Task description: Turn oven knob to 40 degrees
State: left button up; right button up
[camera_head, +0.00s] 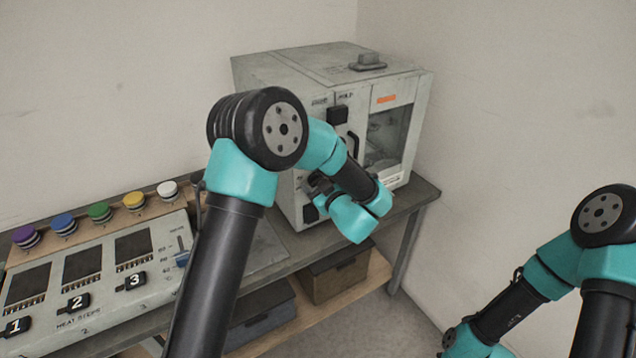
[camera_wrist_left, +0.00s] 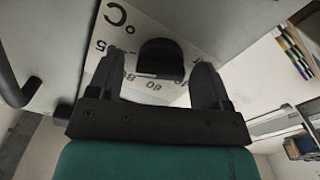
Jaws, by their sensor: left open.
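The oven (camera_head: 300,80) is a pale grey box at the back of the bench. In the left wrist view a dark rounded knob (camera_wrist_left: 160,60) sits on a pale dial plate marked °C, with numbers partly hidden. My left gripper (camera_head: 318,187) is at the oven's front, its fingers partly hidden by my arm in the head view. In the left wrist view my left gripper (camera_wrist_left: 155,75) is open. Its fingers stand on either side of the knob with a visible gap. The knob's exact angle cannot be read. My right gripper is out of view.
A black square knob (camera_head: 338,114) and a glass window (camera_head: 387,135) are on the oven front. A control panel (camera_head: 95,272) with numbered switches and several coloured knobs lies on the bench at left. Boxes (camera_head: 337,272) stand on the shelf below. A dark handle (camera_wrist_left: 10,85) shows at the wrist view's left edge.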

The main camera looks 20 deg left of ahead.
pick_arm(q)
jog(key=shift+c, duration=0.3)
jog(key=c, duration=0.9)
jog(key=shift+o, duration=0.2)
jog(key=shift+n, duration=0.3)
jog(key=shift+f+n, duration=0.15)
jog(key=shift+n, duration=4.25)
jog(key=shift+f+n, duration=0.15)
jog(key=shift+n, duration=4.25)
jog(key=shift+f+n, duration=0.15)
jog(key=shift+n, duration=4.25)
